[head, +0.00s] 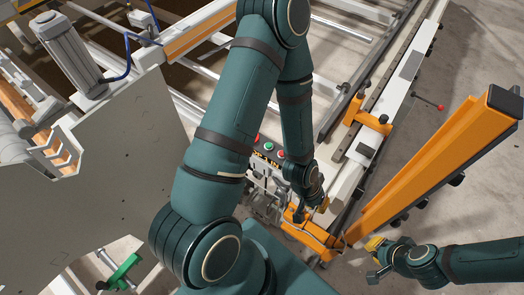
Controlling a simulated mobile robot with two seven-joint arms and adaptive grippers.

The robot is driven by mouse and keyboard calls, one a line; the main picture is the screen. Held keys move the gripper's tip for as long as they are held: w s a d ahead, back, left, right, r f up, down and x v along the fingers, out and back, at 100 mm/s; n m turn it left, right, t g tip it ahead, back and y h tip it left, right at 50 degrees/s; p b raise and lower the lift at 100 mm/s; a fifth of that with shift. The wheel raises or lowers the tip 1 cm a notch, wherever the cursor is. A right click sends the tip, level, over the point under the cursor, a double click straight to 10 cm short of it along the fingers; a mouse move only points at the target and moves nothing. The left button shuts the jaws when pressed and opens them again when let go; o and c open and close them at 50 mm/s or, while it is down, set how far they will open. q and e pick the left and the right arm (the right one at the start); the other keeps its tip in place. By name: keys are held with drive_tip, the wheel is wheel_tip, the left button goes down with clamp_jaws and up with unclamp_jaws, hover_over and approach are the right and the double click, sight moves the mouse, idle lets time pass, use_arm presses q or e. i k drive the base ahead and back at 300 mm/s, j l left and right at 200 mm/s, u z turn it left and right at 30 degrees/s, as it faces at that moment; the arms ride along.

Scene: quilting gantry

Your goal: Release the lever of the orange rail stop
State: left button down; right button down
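An orange rail stop (368,118) with dark knobs sits on the long pale rail in the upper right. A second orange bracket (312,236) sits lower down, close to the end of my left arm. I cannot tell which part on either one is the lever. My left gripper (300,213) is at this lower bracket, largely hidden by its wrist; whether it touches the bracket or holds anything is unclear. My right gripper (376,260), with a yellow pad, is right of the lower bracket and below the orange beam; its finger opening is unclear.
A thick orange beam (430,170) slants across the right side. A thin rod with a red ball (440,107) sticks out beside the rail. Green and red buttons (269,147) show behind my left arm. A large grey plate (110,170) fills the left. Concrete floor is free at far right.

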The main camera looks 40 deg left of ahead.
sight(367, 84)
drive_tip(key=k+j+u, duration=0.5)
drive_tip(key=j+u, duration=0.2)
drive_tip(key=j, duration=0.1)
